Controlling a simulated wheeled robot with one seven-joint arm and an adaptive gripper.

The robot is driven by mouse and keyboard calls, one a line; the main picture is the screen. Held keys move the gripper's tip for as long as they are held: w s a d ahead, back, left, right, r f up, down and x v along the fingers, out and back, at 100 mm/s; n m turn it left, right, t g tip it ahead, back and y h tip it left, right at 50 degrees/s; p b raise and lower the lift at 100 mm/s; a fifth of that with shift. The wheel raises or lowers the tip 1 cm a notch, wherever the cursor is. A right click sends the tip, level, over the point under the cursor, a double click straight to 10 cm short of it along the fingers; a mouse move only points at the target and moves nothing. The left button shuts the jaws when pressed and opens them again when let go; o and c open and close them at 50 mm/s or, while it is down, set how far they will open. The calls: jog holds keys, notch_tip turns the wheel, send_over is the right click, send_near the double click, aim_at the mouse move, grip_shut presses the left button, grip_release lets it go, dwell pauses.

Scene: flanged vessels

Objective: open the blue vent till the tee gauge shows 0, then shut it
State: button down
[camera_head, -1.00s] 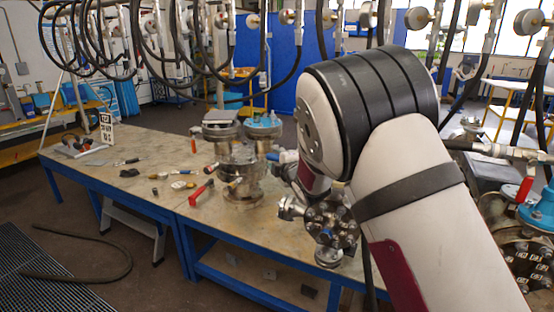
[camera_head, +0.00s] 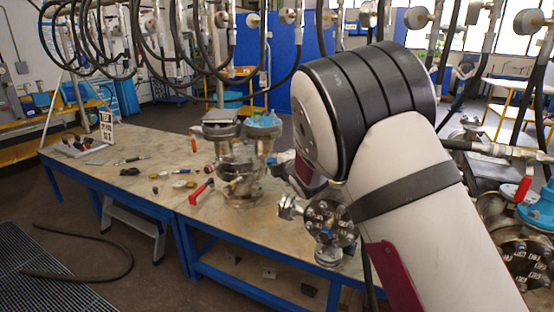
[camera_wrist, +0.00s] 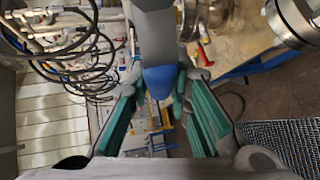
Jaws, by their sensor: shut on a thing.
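My gripper (camera_wrist: 159,94) shows in the wrist view, with its two teal-padded fingers closing on a blue handle (camera_wrist: 160,80) between the tips. The handle sits at the end of a grey part and looks like the blue vent's. How far it is turned cannot be told. In the head view my own arm hides the gripper and its grip. The flanged vessel (camera_head: 240,180) stands on the bench left of my arm. I cannot pick out the tee gauge or read any dial.
A red valve handle (camera_head: 202,192) is beside the vessel. A bolted flange fitting (camera_head: 328,222) stands near the bench's front edge, close to my arm. Loose tools and small parts lie on the bench (camera_head: 125,150). Black hoses (camera_head: 135,35) and several gauges hang behind.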

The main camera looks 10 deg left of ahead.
jog(key=s+d+f+n+g+h+b, duration=0.2)
jog(key=d+f+n+g+h, duration=0.4)
jog(key=h, duration=0.5)
jog(key=shift+s+d+f+n, duration=0.45)
jog(key=shift+d+n, duration=0.15)
jog(key=shift+d, duration=0.3)
jog(key=c, duration=1.5)
grip_release()
jog(key=shift+o, duration=0.2)
jog(key=v, duration=1.2)
